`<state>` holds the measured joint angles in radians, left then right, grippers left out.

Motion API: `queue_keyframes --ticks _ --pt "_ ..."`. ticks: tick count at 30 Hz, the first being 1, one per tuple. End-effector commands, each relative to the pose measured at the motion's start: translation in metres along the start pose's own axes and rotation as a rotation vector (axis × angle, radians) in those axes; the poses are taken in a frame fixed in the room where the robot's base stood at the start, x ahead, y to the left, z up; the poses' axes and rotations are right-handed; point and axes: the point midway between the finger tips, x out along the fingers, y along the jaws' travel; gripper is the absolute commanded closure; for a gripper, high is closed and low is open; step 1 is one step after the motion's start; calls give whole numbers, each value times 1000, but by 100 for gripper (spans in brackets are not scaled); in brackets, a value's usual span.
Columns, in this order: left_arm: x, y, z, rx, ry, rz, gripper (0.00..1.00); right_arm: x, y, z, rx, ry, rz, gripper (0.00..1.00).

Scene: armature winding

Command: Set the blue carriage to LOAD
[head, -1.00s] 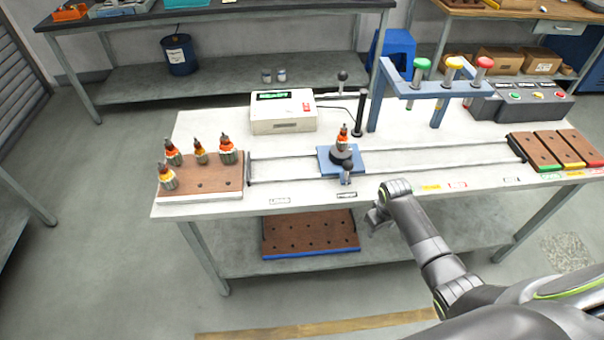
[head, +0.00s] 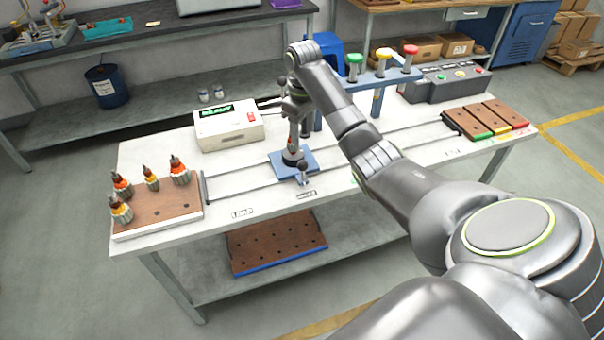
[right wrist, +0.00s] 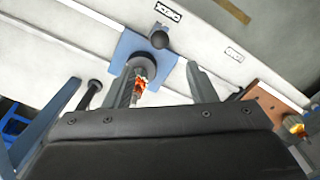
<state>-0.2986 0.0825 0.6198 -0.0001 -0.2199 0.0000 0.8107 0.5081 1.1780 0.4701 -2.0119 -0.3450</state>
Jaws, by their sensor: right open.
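The blue carriage (head: 304,158) sits on the two rails in the middle of the table, beside a small printed label (head: 306,194). It carries a dark round base with an orange-wound armature, and a black-knobbed handle (head: 303,178) at its front edge. My right gripper (head: 298,125) is over the carriage, pointing down. In the right wrist view its open fingers (right wrist: 160,88) stand either side of the armature (right wrist: 140,88), apparently without gripping. The handle's black knob (right wrist: 158,40) lies beyond the fingertips. Another label (head: 242,212), seemingly LOAD, is further left. My left gripper is out of view.
A brown board (head: 158,212) with several armatures stands at the left rail end. A white box (head: 228,128) with a green display is behind the rails. A blue frame (head: 376,100) with coloured knobs and brown trays (head: 484,120) are right.

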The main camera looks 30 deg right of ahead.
Motion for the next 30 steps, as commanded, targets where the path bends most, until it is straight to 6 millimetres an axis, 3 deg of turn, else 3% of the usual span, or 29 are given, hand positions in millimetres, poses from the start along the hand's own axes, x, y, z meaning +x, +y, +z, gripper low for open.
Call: queue_keyframes --ticks 3,7,9,18,24,30 --pt "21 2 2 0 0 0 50 21 0 0 0 0 0 49" --pt "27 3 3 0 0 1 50 50 -1 0 0 -1 -2 49" --pt "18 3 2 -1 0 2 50 61 -1 1 1 -4 -4 49" --pt "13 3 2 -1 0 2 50 124 -1 0 1 -2 -2 49" --pt "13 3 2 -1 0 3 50 150 0 0 1 -1 0 49" --pt "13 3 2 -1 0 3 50 158 0 0 0 0 1 49"
